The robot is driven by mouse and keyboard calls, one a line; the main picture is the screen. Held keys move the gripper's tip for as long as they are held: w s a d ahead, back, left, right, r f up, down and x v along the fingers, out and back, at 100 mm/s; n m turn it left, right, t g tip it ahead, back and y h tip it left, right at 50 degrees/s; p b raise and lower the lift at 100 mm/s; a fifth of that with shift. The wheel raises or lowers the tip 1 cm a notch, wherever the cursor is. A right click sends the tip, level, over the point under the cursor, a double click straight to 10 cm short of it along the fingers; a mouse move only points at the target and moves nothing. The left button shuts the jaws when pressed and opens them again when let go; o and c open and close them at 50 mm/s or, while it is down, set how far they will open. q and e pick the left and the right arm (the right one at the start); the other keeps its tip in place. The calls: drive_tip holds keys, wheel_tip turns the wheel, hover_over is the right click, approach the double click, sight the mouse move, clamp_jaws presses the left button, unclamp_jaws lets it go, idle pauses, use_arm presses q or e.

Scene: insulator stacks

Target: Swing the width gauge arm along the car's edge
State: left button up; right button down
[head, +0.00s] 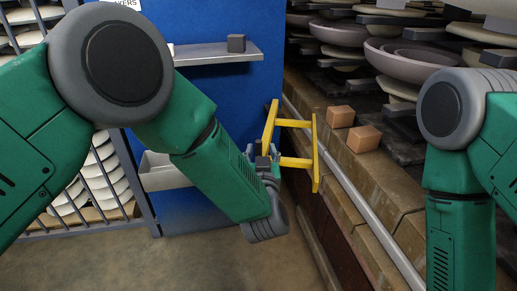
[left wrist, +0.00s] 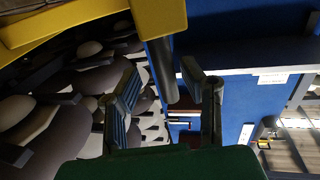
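The yellow width gauge arm (head: 315,152) is a frame of two upright bars and two crossbars, beside the car's edge (head: 385,215) in the head view. It also shows large at the top left of the left wrist view (left wrist: 165,15). My left gripper (head: 262,163) is at the frame's left side, partly hidden by my own wrist. In the left wrist view its two fingers (left wrist: 165,88) stand apart, with a dark bar (left wrist: 163,68) hanging between or just beyond them. I cannot tell whether they touch it. My right arm shows at the right, but its gripper is out of view.
Two tan blocks (head: 363,138) lie on the car's deck near its edge. Stacked grey insulators (head: 410,62) fill the car behind. A blue panel (head: 235,95) with a metal shelf (head: 215,54) stands behind my left arm. A grey rail (head: 352,190) runs along the car.

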use_arm(q)
drive_tip(key=shift+r, duration=0.1)
drive_tip(key=shift+w+a, duration=0.15)
drive_tip(key=shift+w, duration=0.15)
drive_tip(key=shift+w+a+r, duration=0.1)
drive_tip(key=shift+r, duration=0.05)
drive_tip(key=r, duration=0.9)
drive_tip(key=shift+d, duration=0.3)
drive_tip(key=shift+s+a+r, duration=0.1)
drive_tip(key=shift+s+r, duration=0.1)
